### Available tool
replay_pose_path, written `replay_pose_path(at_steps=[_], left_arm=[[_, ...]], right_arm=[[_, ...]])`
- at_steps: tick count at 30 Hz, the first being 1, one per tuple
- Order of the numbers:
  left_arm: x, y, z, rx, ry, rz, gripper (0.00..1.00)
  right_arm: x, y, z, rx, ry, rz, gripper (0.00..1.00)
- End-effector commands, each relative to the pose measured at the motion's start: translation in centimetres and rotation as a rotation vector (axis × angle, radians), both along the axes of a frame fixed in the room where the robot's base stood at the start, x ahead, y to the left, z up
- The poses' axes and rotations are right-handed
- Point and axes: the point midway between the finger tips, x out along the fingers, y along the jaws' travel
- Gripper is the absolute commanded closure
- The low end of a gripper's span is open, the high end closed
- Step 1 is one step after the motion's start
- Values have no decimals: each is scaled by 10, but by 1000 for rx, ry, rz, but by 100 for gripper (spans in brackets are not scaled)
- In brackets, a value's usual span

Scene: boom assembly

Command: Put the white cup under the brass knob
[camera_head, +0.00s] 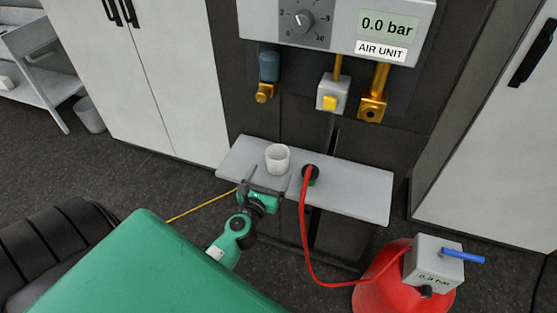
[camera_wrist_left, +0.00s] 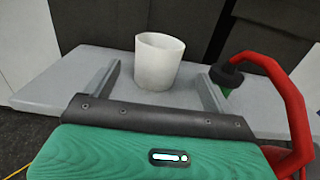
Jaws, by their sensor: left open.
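The white cup (camera_head: 277,159) stands upright on the grey shelf (camera_head: 350,190). It also shows in the left wrist view (camera_wrist_left: 158,62), framed between my two fingers. My left gripper (camera_head: 269,181) is open at the front edge of the shelf, pointing at the cup; it also shows in the wrist view (camera_wrist_left: 158,92). I cannot tell whether the fingertips reach past the cup's near side. The brass knob (camera_head: 264,93) is under a blue cylinder (camera_head: 269,66) on the air unit, above and behind the cup. My right gripper is not in view.
A black connector (camera_head: 311,174) with a red hose (camera_head: 304,230) is on the shelf right of the cup. The hose runs to a red tank (camera_head: 390,290). A brass fitting (camera_head: 372,106) and a yellow button (camera_head: 330,102) hang farther right. The shelf's right part is clear.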

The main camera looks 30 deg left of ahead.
Motion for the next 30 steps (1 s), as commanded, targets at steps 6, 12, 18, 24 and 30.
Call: replay_pose_path(at_steps=[6,12,18,24,30], left_arm=[[33,8,2,2,-1,0,12],[44,11,2,2,-1,0,12],[64,18,14,5,-1,0,12],[87,24,14,4,1,0,12],[93,25,14,4,1,0,12]], right_arm=[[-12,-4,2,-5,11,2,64],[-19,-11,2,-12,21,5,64],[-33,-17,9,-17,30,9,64],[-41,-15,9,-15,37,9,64],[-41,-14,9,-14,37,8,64]])
